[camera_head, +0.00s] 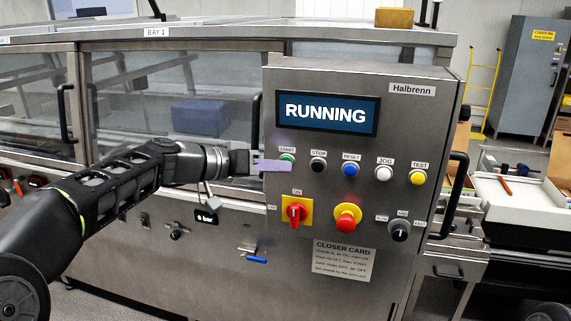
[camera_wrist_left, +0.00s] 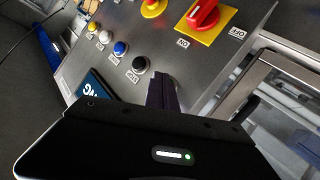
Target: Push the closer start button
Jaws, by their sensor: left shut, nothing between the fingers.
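The green START button (camera_head: 288,157) is at the left end of the button row on the grey control panel (camera_head: 420,115). My left gripper (camera_head: 289,167) is shut and empty, with its fingertips at the lower edge of the START button. Whether they press it or only overlap it in the picture I cannot tell. In the left wrist view the shut fingers (camera_wrist_left: 163,90) reach the panel beside the black STOP button (camera_wrist_left: 139,64), and START is hidden there. The display (camera_head: 326,112) reads RUNNING. My right gripper is not in view.
Blue RESET (camera_head: 350,169), white JOG (camera_head: 384,173) and yellow TEST (camera_head: 418,177) buttons continue the row. Below are a red rotary switch (camera_head: 295,213) and a red emergency knob (camera_head: 347,218). A black door handle (camera_head: 66,112) stands out at left.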

